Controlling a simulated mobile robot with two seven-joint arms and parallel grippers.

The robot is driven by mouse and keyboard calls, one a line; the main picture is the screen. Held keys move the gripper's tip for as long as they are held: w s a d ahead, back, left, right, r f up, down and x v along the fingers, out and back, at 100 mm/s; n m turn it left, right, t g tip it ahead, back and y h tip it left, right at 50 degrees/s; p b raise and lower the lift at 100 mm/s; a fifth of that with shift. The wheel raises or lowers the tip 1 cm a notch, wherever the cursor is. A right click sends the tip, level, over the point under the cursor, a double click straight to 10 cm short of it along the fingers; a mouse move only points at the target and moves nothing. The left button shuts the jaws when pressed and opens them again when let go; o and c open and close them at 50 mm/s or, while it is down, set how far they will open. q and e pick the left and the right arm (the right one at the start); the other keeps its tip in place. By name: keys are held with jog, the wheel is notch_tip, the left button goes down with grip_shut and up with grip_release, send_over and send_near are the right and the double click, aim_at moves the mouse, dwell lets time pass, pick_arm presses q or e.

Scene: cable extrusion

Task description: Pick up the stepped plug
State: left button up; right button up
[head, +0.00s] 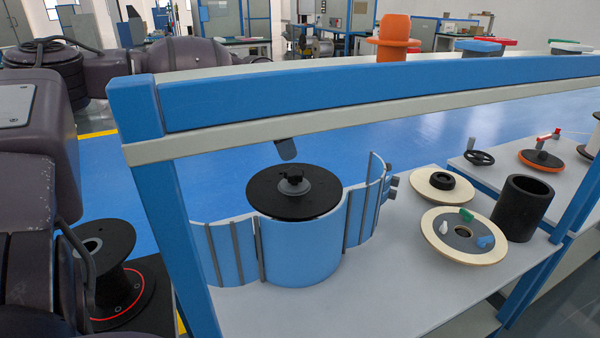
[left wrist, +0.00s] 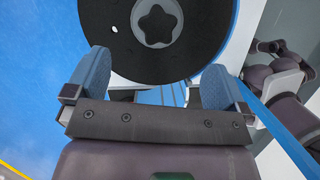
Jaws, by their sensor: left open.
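I cannot tell for certain which piece is the stepped plug. A grey, star-centred knob with a stepped outline (head: 294,183) sits in the middle of a black disc (head: 265,193) on top of a blue drum (head: 300,250). An orange stepped piece (head: 394,35) stands on the upper shelf. My left gripper (head: 286,149) shows only as a fingertip below the shelf beam, above the disc; the beam hides the rest. In the left wrist view its blue fingers (left wrist: 155,78) are apart and empty, with the disc and knob (left wrist: 157,22) beyond them. My right gripper does not show.
The blue shelf beam (head: 370,95) crosses in front of the left arm. Curved blue panels (head: 232,252) flank the drum. Right of it stand cream discs (head: 440,184) and a black cylinder (head: 522,207). The front of the grey table (head: 390,285) is clear.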

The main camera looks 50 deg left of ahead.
aim_at(290, 172)
pick_arm(q)
jog(key=b+x, duration=0.2)
jog(key=x, duration=0.3)
jog(key=shift+w+f, duration=0.15)
jog(key=shift+f, duration=0.25)
jog(key=x, duration=0.1)
jog(key=b+x, duration=0.1)
jog(key=x, duration=0.2)
jog(key=shift+s+a+f+b, duration=0.1)
jog(key=shift+s+a+b, duration=0.2)
jog(key=shift+s, duration=0.1)
jog(key=shift+w+d+f+b, duration=0.15)
jog(key=shift+w+f+b, duration=0.15)
jog(key=shift+f, duration=0.3)
jog(key=shift+r, duration=0.2)
jog(key=c, duration=0.6)
jog(key=shift+r, duration=0.1)
jog(key=c, duration=0.4)
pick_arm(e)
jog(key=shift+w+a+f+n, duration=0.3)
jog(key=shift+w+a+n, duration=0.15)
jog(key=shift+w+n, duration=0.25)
